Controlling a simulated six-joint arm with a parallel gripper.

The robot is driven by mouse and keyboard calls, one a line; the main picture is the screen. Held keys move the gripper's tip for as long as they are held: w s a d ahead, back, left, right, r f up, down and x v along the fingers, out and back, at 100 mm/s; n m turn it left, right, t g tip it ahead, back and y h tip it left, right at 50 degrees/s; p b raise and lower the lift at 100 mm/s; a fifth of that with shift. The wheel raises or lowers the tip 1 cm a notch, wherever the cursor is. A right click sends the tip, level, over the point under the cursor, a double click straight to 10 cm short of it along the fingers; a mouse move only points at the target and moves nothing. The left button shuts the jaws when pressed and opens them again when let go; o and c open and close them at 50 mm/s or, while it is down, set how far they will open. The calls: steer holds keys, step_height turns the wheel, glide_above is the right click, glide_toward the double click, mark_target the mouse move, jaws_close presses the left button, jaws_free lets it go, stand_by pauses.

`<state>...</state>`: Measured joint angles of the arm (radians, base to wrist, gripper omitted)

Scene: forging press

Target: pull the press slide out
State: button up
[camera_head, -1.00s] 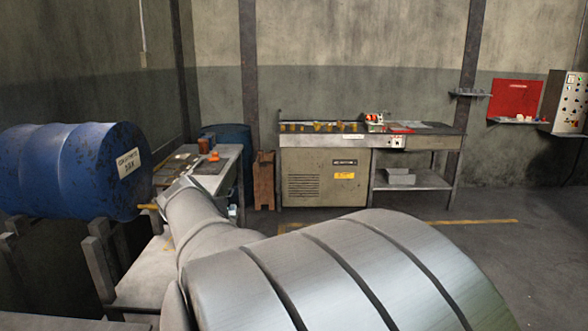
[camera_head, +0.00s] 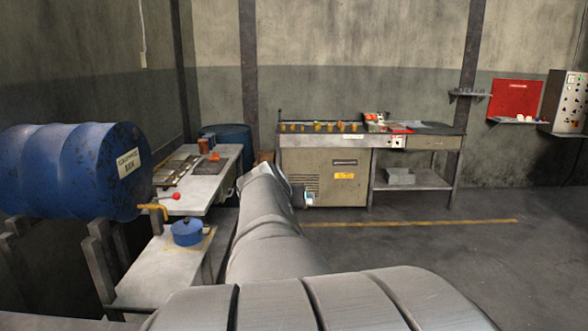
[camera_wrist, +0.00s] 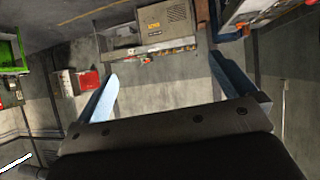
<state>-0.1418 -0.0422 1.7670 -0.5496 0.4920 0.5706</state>
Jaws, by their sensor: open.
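I cannot pick out a press slide for certain in either view. My gripper (camera_wrist: 165,68) is open and empty in the wrist view, its two bluish fingers spread wide apart. The wrist view looks upside down, with the grey machine cabinet (camera_wrist: 165,22) at the top beyond the fingers. In the head view my arm reaches toward the gap between the left worktable (camera_head: 207,188) and that cabinet (camera_head: 325,180). The gripper's fingers are mostly hidden there. It touches nothing that I can see.
A blue pot (camera_head: 187,232) stands on a low table below. A red panel (camera_head: 515,98) hangs at the right. The right floor is clear.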

steer(key=shift+d, duration=0.4)
steer(key=shift+c, duration=0.2)
